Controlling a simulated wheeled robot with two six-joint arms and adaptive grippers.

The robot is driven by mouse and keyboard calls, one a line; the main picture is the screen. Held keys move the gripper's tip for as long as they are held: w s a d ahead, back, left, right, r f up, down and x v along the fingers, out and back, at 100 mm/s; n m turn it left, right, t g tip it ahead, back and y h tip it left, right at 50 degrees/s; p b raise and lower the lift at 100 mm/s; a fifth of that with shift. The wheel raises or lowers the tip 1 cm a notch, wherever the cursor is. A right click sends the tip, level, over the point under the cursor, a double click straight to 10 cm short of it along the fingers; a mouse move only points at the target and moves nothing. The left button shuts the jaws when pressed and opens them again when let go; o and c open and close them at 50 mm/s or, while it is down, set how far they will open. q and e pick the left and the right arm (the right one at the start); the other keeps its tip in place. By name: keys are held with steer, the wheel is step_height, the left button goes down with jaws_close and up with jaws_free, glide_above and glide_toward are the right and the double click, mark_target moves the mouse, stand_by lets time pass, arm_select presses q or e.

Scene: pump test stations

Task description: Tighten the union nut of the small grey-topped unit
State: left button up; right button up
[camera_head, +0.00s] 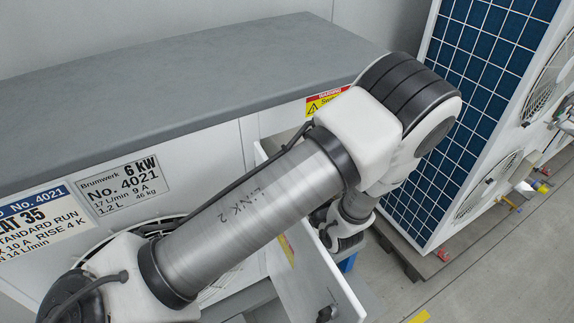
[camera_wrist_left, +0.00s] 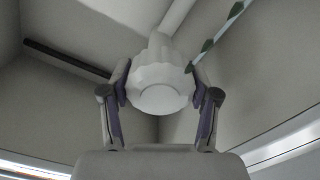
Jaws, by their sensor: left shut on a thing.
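The grey-topped unit (camera_head: 200,85) fills the left of the head view, with a plate reading "6 kW No. 4021" on its front. In the left wrist view a pale ribbed union nut (camera_wrist_left: 160,92) sits in the middle, with a pale pipe (camera_wrist_left: 177,14) running up behind it. My left gripper (camera_wrist_left: 158,80) is shut on the nut, one finger on each side. In the head view my left arm crosses the unit and bends down at its right end; the fingertips and nut are hidden there. My right gripper is in neither view.
A pale open panel (camera_head: 320,282) stands out from the unit beside my left wrist. A tall unit with a blue gridded face (camera_head: 480,85) stands at the right.

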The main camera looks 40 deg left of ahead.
arm_select(q)
steer(key=m, duration=0.5)
steer(key=shift+r+m+p, duration=0.1)
steer(key=shift+m+p, duration=0.2)
steer(key=m+p, duration=0.1)
steer(key=m, duration=0.4)
steer(key=shift+m, duration=0.3)
steer(key=o, duration=1.1)
steer(key=shift+o, duration=0.3)
steer(key=shift+w, duration=0.1)
